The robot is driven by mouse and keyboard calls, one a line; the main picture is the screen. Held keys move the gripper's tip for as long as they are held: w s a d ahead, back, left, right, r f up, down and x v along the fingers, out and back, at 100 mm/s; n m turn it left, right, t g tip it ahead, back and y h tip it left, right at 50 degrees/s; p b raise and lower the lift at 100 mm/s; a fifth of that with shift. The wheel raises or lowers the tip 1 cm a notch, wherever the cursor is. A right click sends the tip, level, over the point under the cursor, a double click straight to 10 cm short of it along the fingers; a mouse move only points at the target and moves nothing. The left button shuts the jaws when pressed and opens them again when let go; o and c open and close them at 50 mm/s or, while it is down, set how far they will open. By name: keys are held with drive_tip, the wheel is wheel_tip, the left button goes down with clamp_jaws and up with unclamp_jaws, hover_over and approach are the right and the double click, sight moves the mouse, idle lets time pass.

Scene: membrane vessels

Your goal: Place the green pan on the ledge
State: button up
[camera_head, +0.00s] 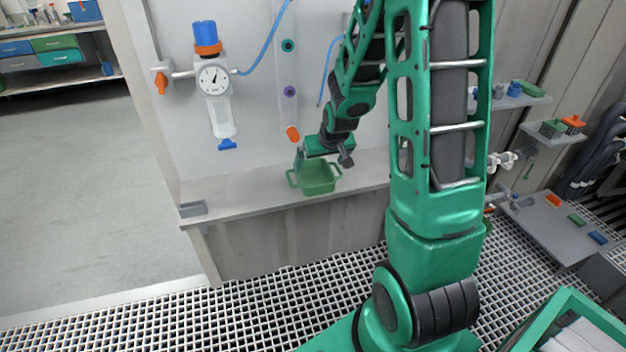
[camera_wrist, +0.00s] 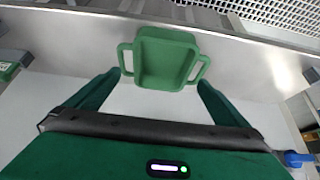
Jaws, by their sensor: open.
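The green pan (camera_head: 318,180) has two side handles and stands upright on the grey ledge (camera_head: 255,187) in front of the white panel, close to the ledge's front edge. My gripper (camera_head: 322,160) is at the pan, on its panel side, in the head view. In the wrist view the pan (camera_wrist: 166,58) lies just beyond my open gripper (camera_wrist: 158,88), between and ahead of the two fingertips. The fingers look apart from the pan, with nothing between them. The ledge (camera_wrist: 80,35) shows around the pan.
A pressure gauge (camera_head: 214,78) with a clear bowl hangs on the panel to the left. A small grey tray (camera_head: 193,208) sits at the ledge's left end. An orange knob (camera_head: 293,134) sticks out above the pan. The ledge between tray and pan is clear.

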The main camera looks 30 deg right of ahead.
sight(312, 177)
drive_tip(key=shift+a+x, duration=0.2)
drive_tip(key=shift+x, duration=4.4)
drive_tip(key=shift+w+r, duration=0.1)
drive_tip(key=shift+w, duration=0.1)
drive_tip(key=c, duration=1.4)
